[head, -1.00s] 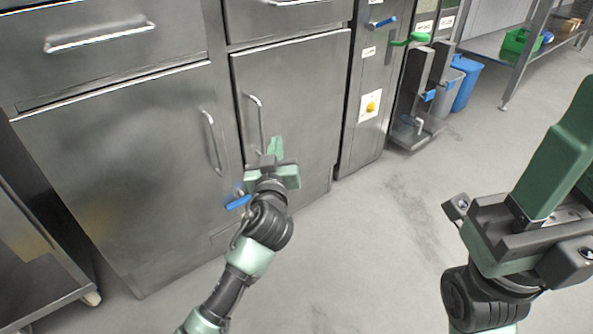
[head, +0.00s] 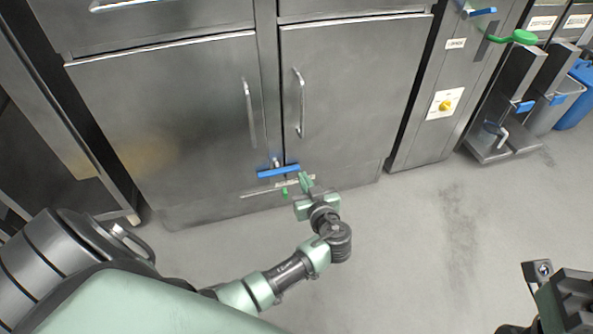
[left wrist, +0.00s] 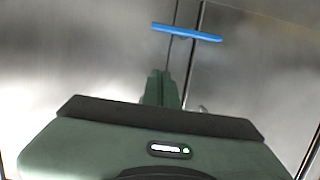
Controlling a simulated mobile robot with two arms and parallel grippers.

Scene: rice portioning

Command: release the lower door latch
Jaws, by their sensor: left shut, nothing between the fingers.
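The lower door latch is a blue bar (head: 278,171). It lies roughly level across the seam between the left lower door (head: 165,125) and the right lower door (head: 350,90), near their bottom edges. It also shows in the left wrist view as a blue bar (left wrist: 187,32), beyond my fingertips. My left gripper (head: 305,181) is just below and right of the bar's right end in the head view. Its green fingers (left wrist: 161,88) are together and empty, and a gap shows between them and the bar. My right gripper (head: 565,292) is partly cut off at the lower right; its fingertips are hidden.
Vertical handles stand on the left door (head: 249,112) and right door (head: 299,102). A panel with a yellow knob (head: 445,105), a green lever (head: 518,37) and bins with blue parts (head: 580,82) are to the right. The grey floor (head: 430,250) in front is clear.

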